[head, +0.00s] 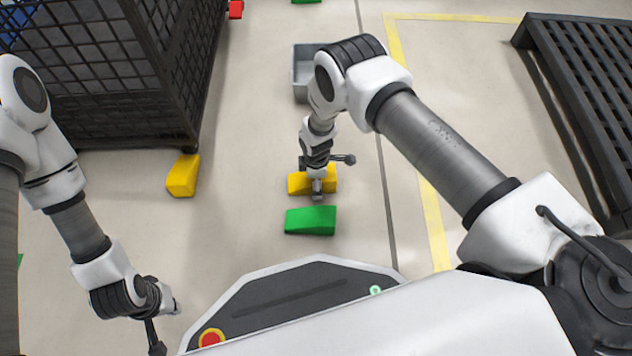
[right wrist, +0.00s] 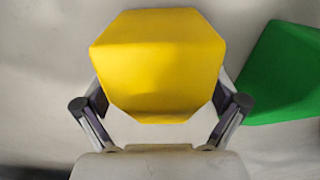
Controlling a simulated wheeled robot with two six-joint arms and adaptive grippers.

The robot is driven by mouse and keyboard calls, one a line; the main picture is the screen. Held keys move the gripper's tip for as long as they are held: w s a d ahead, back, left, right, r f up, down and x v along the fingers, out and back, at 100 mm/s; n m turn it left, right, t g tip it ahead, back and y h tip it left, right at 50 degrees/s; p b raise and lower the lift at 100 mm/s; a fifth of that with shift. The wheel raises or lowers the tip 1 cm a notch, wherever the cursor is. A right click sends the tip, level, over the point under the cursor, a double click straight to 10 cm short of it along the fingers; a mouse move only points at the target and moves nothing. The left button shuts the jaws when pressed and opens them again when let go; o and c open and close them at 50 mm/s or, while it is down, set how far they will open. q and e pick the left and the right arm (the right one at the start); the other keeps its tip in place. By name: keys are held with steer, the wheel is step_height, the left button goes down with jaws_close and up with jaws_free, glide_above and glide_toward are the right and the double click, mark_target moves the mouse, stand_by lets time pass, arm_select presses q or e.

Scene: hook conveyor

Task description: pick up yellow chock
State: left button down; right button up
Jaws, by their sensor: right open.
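A yellow chock (head: 298,184) lies on the floor in the middle of the head view, partly hidden by my right gripper (head: 320,184). In the right wrist view the yellow chock (right wrist: 160,60) sits between the two spread fingers of the right gripper (right wrist: 160,103). The right gripper is open, and I cannot tell whether its fingers touch the chock. Another yellow chock (head: 183,175) lies by the cage corner at the left. My left gripper (head: 167,325) is low at the lower left, with its fingers apart and nothing between them.
A green chock (head: 310,220) lies just nearer than the middle yellow one; it also shows in the right wrist view (right wrist: 280,75). A dark mesh cage (head: 100,105) stands at the left, a grey bin (head: 301,78) behind my right arm, a black slatted pallet (head: 590,85) at the right.

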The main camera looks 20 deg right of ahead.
steer(key=c, duration=1.6)
steer(key=shift+o, duration=0.2)
